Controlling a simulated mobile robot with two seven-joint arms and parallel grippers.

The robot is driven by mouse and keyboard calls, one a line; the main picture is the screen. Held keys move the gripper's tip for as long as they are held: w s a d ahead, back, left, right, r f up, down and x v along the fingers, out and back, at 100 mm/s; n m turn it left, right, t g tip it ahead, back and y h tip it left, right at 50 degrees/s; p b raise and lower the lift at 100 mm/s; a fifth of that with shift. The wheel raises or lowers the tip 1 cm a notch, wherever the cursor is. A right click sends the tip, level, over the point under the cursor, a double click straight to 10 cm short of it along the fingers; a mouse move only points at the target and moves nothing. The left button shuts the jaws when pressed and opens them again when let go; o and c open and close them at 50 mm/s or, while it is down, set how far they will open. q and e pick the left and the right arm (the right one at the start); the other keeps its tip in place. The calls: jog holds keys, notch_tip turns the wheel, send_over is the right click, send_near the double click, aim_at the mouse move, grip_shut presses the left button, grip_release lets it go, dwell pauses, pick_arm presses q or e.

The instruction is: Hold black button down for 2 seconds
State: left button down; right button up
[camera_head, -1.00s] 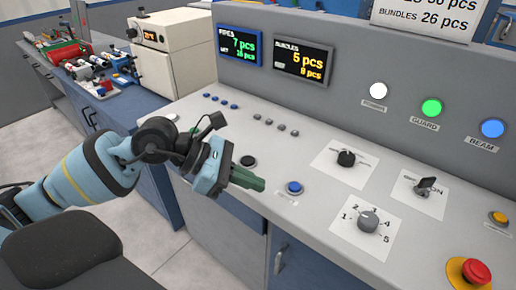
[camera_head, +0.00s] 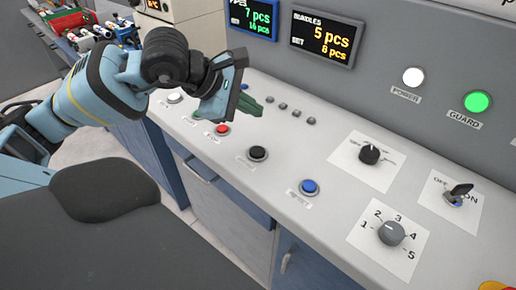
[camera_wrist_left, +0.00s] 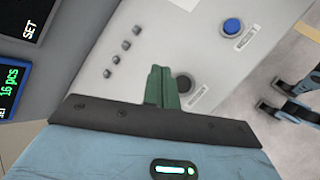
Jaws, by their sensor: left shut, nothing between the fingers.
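The black button (camera_head: 258,153) is a round dark cap on the sloping grey console, between the red and blue buttons in the head view. In the left wrist view a dark round button (camera_wrist_left: 183,83), which looks like the black one, sits just beyond my fingers, partly hidden by them. My left gripper (camera_head: 250,105) has green fingers shut together with nothing between them. In the head view it hovers over the console, behind and above the black button and apart from it. The fingers also show in the left wrist view (camera_wrist_left: 160,85). My right gripper is not in view.
A blue button (camera_head: 309,187) and a red button (camera_head: 222,129) flank the black one. Displays (camera_head: 321,39) stand on the upright panel behind.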

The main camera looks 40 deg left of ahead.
aim_at(252, 152)
pick_arm(q)
jog(key=shift+f, duration=0.15)
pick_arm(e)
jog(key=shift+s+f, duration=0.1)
